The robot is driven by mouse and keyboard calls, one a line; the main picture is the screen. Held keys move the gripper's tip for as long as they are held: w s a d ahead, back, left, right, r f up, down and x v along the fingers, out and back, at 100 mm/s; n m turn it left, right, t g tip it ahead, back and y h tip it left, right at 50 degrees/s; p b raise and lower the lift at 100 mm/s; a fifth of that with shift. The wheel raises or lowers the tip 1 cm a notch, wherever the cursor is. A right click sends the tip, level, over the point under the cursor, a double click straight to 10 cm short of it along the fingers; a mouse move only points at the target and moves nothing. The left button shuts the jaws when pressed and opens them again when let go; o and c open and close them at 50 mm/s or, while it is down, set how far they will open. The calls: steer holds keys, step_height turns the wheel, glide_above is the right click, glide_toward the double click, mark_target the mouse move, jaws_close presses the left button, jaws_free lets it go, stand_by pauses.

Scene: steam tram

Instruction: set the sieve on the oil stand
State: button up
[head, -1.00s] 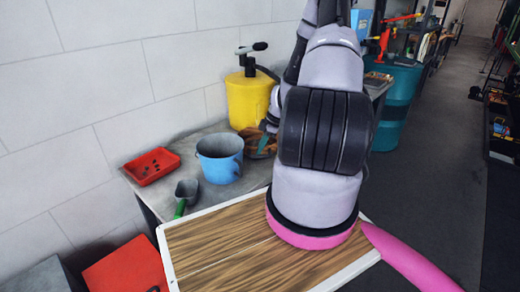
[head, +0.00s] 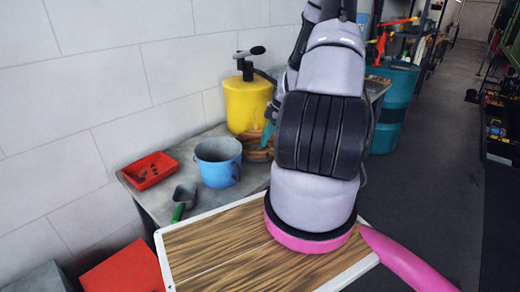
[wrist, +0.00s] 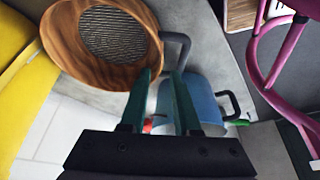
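The sieve, a round wooden rim with dark mesh, fills the upper left of the wrist view (wrist: 112,36). In the head view its brown rim (head: 257,152) shows beside the yellow pump can, partly hidden by my arm. A dark grey loop is beside its rim and reaches toward my right fingertip; whether they touch is unclear. My gripper (wrist: 163,76) has two green fingers with a gap between them. It is near the sieve, and one fingertip (head: 268,134) shows in the head view. I cannot tell for sure which surface is the oil stand.
A grey bench (head: 158,202) carries a red tray (head: 152,172), a grey scoop with green handle (head: 184,196), a blue bucket (head: 218,163) and the yellow pump can (head: 247,102). A wooden-topped table (head: 215,243) is in front. A teal drum (head: 394,105) stands behind right.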

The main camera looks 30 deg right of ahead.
steer(key=s+a+r+m+h, duration=0.1)
steer(key=a+r+m, duration=0.2)
steer(key=r, duration=0.6)
steer(key=s+a+r+m+t+h, duration=0.1)
steer(key=s+a+r+m, duration=0.15)
steer(key=r, duration=0.75)
steer(key=s+a+r+m+h, duration=0.1)
steer(key=a+r+m, duration=0.25)
steer(key=r, duration=0.55)
steer(key=s+a+r+m+t, duration=0.4)
steer(key=s+a+r+m, duration=0.4)
steer(key=s+a+r, duration=0.2)
steer(key=s+r, duration=0.2)
steer(key=s, duration=0.2)
steer(key=shift+s+r+y, duration=0.3)
steer(key=shift+r+y, duration=0.05)
steer(key=shift+y, duration=0.05)
